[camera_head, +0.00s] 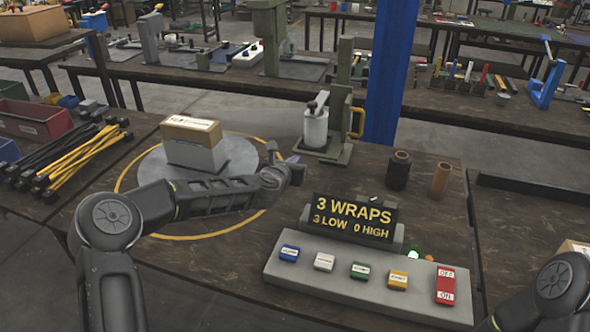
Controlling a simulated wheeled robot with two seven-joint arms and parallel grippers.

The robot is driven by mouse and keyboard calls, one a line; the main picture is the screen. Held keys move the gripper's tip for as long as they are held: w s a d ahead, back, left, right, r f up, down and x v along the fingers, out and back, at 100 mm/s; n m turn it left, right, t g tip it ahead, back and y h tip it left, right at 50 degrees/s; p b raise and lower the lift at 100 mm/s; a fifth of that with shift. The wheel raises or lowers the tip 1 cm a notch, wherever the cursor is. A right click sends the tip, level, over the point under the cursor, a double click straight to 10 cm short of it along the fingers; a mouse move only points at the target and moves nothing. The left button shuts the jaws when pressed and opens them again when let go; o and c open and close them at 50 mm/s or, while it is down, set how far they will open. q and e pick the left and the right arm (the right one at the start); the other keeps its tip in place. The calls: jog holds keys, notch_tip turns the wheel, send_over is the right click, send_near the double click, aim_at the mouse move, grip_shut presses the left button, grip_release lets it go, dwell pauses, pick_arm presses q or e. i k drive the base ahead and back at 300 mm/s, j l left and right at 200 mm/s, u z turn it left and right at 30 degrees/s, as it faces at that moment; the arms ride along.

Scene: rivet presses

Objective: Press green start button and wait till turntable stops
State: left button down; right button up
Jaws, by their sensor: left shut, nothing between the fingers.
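The green button (359,271) is the middle one in a row on the sloped grey control panel (320,283). My left gripper (294,170) is shut and empty, above and left of the panel, apart from the green button. The round grey turntable (238,158) lies on the table inside a yellow ring, partly hidden by my left arm. The black display (355,216) reads 3 WRAPS, 3 LOW, 0 HIGH. My right arm shows at the bottom right; its gripper is out of view.
Blue (289,253), white (324,262) and yellow (397,280) buttons and a red OFF/ON switch (445,285) flank the green button. A wrap stand with a white roll (316,127) is behind. Black and yellow tools (72,153) lie left.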

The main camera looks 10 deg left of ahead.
aim_at(360, 271)
jog(key=k+j, duration=0.1)
jog(key=k, duration=1.05)
